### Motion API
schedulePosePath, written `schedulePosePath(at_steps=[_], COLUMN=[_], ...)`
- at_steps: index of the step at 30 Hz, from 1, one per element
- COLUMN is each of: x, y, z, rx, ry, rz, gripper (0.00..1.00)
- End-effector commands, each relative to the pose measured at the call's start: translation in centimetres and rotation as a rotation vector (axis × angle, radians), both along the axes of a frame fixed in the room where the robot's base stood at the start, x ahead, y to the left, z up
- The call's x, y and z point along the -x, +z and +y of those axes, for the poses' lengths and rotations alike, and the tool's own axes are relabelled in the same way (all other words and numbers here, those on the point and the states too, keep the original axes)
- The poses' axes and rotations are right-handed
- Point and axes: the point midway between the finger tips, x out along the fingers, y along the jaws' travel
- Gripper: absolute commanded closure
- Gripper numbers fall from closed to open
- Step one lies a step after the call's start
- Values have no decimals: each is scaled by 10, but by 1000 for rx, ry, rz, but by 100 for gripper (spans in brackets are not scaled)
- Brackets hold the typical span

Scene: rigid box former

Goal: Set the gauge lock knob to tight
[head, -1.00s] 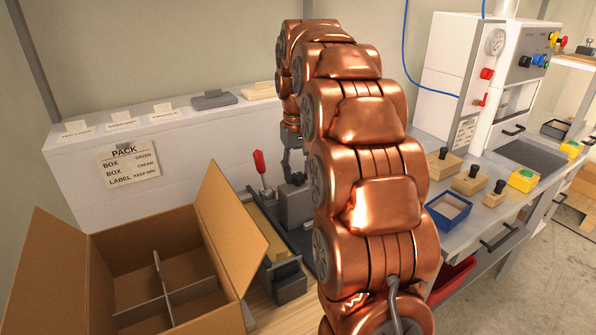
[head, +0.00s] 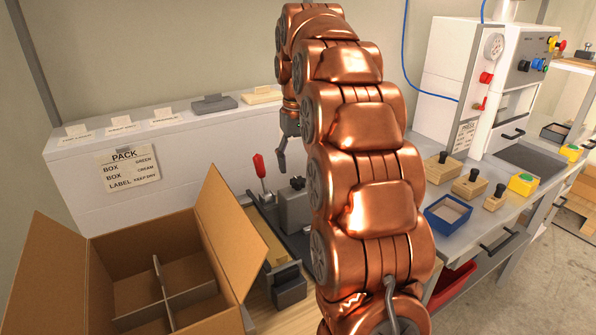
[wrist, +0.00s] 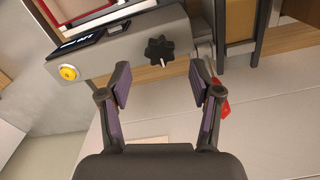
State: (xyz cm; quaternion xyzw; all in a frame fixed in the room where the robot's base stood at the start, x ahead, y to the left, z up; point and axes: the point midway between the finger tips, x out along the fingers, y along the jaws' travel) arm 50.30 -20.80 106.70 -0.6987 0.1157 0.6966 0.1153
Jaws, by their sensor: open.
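The gauge lock knob (wrist: 158,50) is a black lobed knob on the face of a grey fixture in the wrist view. A small white mark shows at its lower edge; any tight or loose lettering cannot be read. In the head view the dark knob (head: 297,182) shows on top of the grey block (head: 294,208). My gripper (wrist: 160,78) is open and empty, its fingers spread to either side of the knob in the picture and apart from it. In the head view my gripper (head: 281,160) hangs just above and left of the block, partly hidden by my arm.
A red-handled lever (head: 259,166) stands left of the block; the red handle (wrist: 222,108) is close by my right finger. A yellow button (wrist: 68,72) and dark display (wrist: 80,43) sit left of the knob. An open divided carton (head: 165,275) stands at front left.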

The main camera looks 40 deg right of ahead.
Motion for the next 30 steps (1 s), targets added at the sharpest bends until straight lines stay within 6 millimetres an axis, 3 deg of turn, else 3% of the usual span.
schedulePosePath(at_steps=[12, 30], x=[0, 0], y=[32, 36], z=[0, 0], rx=[-1, -1], ry=[0, 0], rz=[2, 2], gripper=[36, 36])
